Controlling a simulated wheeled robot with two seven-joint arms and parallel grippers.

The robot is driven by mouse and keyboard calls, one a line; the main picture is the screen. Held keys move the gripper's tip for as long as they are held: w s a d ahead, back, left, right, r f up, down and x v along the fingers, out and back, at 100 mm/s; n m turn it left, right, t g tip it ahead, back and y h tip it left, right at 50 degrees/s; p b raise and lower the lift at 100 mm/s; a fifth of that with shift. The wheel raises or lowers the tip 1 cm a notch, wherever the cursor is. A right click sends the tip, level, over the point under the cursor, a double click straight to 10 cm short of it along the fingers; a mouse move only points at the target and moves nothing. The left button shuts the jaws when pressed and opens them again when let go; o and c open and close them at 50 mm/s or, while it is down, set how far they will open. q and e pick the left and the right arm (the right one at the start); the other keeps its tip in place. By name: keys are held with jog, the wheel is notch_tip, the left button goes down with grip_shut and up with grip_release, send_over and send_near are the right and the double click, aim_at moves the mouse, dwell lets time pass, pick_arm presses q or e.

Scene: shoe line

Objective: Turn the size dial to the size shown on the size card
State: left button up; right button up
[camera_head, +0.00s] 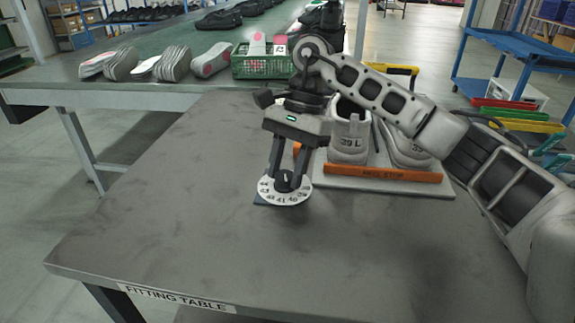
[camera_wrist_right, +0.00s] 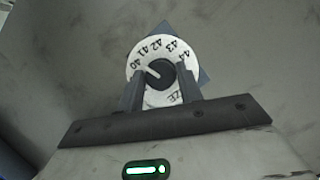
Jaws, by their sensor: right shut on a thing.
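The size dial (camera_head: 284,198) is a white numbered disc with a dark knob in its middle, on a dark square base on the fitting table. It also shows in the right wrist view (camera_wrist_right: 151,52), with 40 to 44 readable along its rim. A white line on the knob (camera_wrist_right: 160,74) points up-left, close to 40. My right gripper (camera_head: 286,180) is over the dial, its two fingers (camera_wrist_right: 160,82) on either side of the knob and shut on it. My left gripper is not in view.
A shoe labelled 39 L (camera_head: 349,141) and another shoe stand on a pale board with an orange stop strip (camera_head: 375,172), right of the dial. A green crate (camera_head: 262,66) and several insoles lie on the bench behind. The table's (camera_head: 180,220) front left is clear.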

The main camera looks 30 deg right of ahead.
jog(key=n, duration=0.2)
jog(key=shift+w+n+g+h, duration=0.1)
jog(key=shift+n+g+h, duration=0.3)
jog(key=n+g, duration=0.1)
jog(key=n, duration=0.2)
jog(key=shift+h, duration=0.4)
jog(key=shift+w+a+n+h+p, duration=0.1)
jog(key=shift+n+h+p, duration=0.3)
jog(key=shift+n, duration=0.5)
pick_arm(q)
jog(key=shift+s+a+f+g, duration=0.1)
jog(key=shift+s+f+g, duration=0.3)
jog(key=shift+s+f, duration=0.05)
pick_arm(e)
jog(key=shift+n, duration=0.3)
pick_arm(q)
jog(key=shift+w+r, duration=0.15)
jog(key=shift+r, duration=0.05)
pick_arm(e)
jog(key=o, duration=1)
